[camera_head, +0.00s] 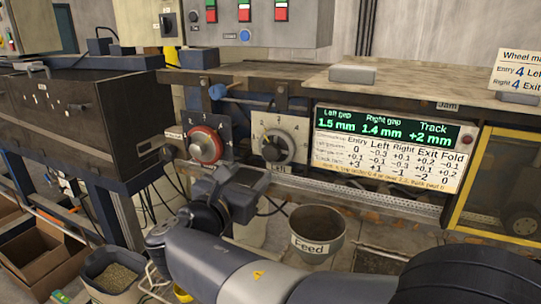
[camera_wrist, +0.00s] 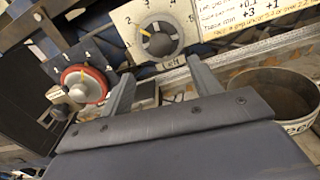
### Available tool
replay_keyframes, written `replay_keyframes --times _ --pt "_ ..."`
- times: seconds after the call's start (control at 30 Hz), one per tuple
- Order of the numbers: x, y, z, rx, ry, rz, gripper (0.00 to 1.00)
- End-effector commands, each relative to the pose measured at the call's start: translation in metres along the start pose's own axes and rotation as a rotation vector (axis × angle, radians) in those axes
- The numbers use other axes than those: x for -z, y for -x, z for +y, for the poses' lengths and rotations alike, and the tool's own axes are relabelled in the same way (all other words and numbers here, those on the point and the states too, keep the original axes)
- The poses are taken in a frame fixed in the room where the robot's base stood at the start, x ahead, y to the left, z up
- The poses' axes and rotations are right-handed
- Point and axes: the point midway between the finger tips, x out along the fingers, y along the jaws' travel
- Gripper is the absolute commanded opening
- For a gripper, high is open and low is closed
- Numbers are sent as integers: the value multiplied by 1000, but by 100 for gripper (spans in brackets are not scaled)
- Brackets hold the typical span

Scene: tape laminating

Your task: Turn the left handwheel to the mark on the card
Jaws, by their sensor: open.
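The left handwheel (camera_head: 279,147) is a grey knob on a pale numbered plate, with a "Left" label at its lower edge. In the wrist view this grey handwheel (camera_wrist: 159,43) has a yellow pointer at its upper left. My gripper (camera_wrist: 163,86) is open and empty, its two fingers apart and below the grey handwheel in that view, not around it. The card (camera_head: 517,71) headed "Wheel ma..." stands at the far right. It reads "Entry 4" and "Right 4"; the number after "Left" is cut off by the picture edge.
A red-rimmed handwheel (camera_head: 206,146) sits left of the grey one and also shows in the wrist view (camera_wrist: 85,85). A display (camera_head: 394,132) reads left gap 1.5 mm, right gap 1.4 mm, track +2 mm. A "Feed" bucket (camera_head: 318,230) stands below.

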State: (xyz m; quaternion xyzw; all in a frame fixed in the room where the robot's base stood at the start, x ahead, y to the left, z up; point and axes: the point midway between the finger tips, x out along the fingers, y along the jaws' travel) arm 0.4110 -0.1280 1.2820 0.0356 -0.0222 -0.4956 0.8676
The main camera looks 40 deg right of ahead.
Motion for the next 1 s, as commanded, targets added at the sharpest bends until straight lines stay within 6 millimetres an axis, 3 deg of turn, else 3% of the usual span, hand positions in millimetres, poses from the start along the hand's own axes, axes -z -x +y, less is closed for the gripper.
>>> replay_keyframes --times 0.7,1.0 --pt "0 -95 -1 5 -2 3 59" --pt "1 -105 -1 1 -3 4 59"
